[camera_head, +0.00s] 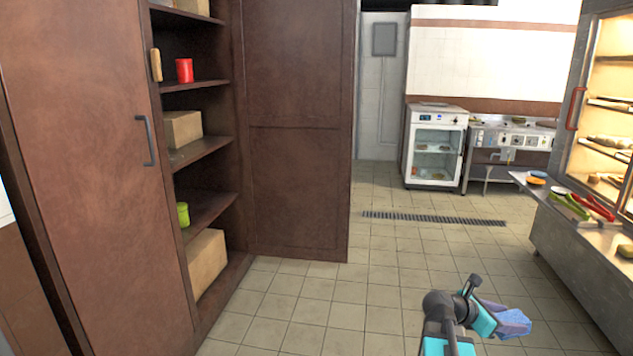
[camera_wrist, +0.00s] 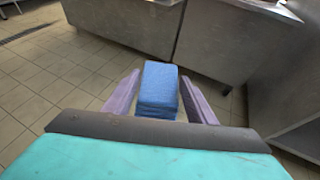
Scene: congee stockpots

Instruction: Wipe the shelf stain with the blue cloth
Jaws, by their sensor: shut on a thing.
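My gripper (camera_head: 510,316) is low at the lower right of the head view, over the tiled floor and away from the shelves. It is shut on the blue cloth (camera_wrist: 158,90), a folded block between the two purple fingers in the wrist view. In the head view the cloth (camera_head: 515,325) is a small blue patch at the fingers. The open brown cabinet at left holds several shelves, among them a middle shelf (camera_head: 207,146) with a cardboard box. I cannot clearly make out a stain on any shelf.
The shelves hold a red cup (camera_head: 184,70), a wooden-looking item (camera_head: 156,65), a cardboard box (camera_head: 183,130), a green cup (camera_head: 183,214) and a larger box (camera_head: 206,263). A steel counter (camera_head: 585,260) stands at right. The tiled floor (camera_head: 320,310) between is clear.

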